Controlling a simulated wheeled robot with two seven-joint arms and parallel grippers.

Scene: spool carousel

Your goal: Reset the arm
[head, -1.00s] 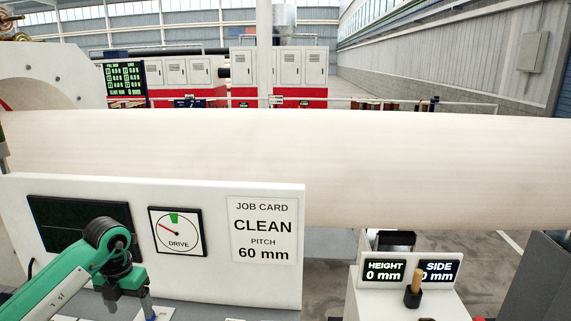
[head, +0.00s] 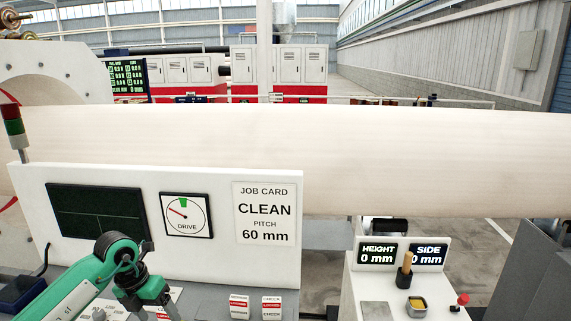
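My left arm (head: 85,285) is green and dark grey and comes in from the lower left. Its wrist and gripper (head: 150,294) hang in front of the white panel, over the grey console with labels. The fingertips are small and partly lost at the lower picture edge, so their opening cannot be told. No held object shows. My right arm and gripper are not in view.
The white panel (head: 268,275) carries a dark screen (head: 97,212), a DRIVE dial (head: 186,215) and a job card (head: 264,214). A long pale cylinder (head: 400,160) spans behind. At right a white stand (head: 347,290) has HEIGHT and SIDE displays and a wooden-handled knob (head: 407,263).

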